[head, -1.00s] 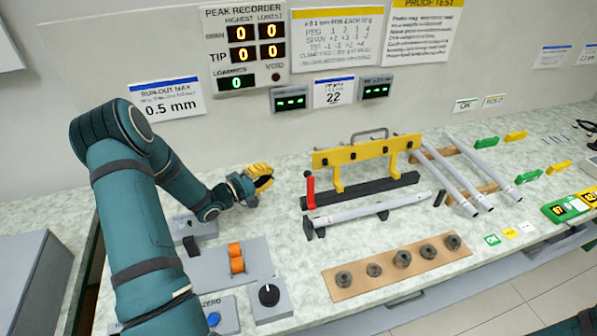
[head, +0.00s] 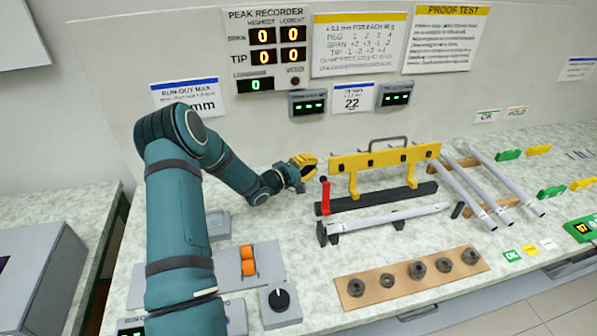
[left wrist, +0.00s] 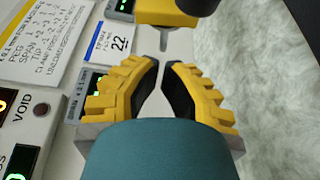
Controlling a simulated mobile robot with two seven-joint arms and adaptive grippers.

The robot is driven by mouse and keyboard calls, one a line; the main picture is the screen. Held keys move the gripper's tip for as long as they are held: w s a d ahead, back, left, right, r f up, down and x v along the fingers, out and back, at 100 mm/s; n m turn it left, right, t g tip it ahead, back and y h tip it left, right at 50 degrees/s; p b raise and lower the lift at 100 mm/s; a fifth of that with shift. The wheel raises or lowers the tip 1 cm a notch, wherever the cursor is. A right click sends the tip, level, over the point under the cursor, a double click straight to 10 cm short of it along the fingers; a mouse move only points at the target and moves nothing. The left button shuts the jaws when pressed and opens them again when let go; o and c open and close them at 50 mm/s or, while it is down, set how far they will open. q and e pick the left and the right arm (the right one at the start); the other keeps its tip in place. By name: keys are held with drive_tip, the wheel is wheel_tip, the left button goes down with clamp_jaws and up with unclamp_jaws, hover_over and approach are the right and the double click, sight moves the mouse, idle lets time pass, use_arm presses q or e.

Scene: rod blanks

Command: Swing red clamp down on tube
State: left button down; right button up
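The red clamp (head: 325,196) stands upright at the left end of the fixture in the head view. A pale grey tube (head: 390,217) lies below and to the right of it, across dark supports (head: 328,233). My left gripper (head: 312,166) is above and slightly left of the clamp's top in the head view, apart from it. In the left wrist view, its yellow fingers (left wrist: 160,64) lean together, tips almost meeting, with nothing between them. The clamp and tube cannot be made out in that view. My right gripper is not in view.
A yellow rack (head: 385,157) with a handle stands on a dark base behind the tube. Several tubes (head: 470,190) lie at the right. A board with several dark round pieces (head: 400,293) lies in front. A control box with an orange switch (head: 248,262) sits at left.

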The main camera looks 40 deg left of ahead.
sight(324, 194)
use_arm(q)
drive_tip(key=shift+s+d+r, duration=0.15)
drive_tip(key=shift+s+d, duration=1.1)
drive_tip(key=shift+d, duration=0.3)
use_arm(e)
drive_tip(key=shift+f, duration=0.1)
use_arm(q)
drive_tip(key=shift+r, duration=0.1)
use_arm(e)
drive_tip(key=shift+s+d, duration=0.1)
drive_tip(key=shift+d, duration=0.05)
use_arm(q)
drive_tip(key=shift+s+d+r, duration=0.1)
drive_tip(key=shift+s+d, duration=0.1)
drive_tip(key=shift+d, duration=0.05)
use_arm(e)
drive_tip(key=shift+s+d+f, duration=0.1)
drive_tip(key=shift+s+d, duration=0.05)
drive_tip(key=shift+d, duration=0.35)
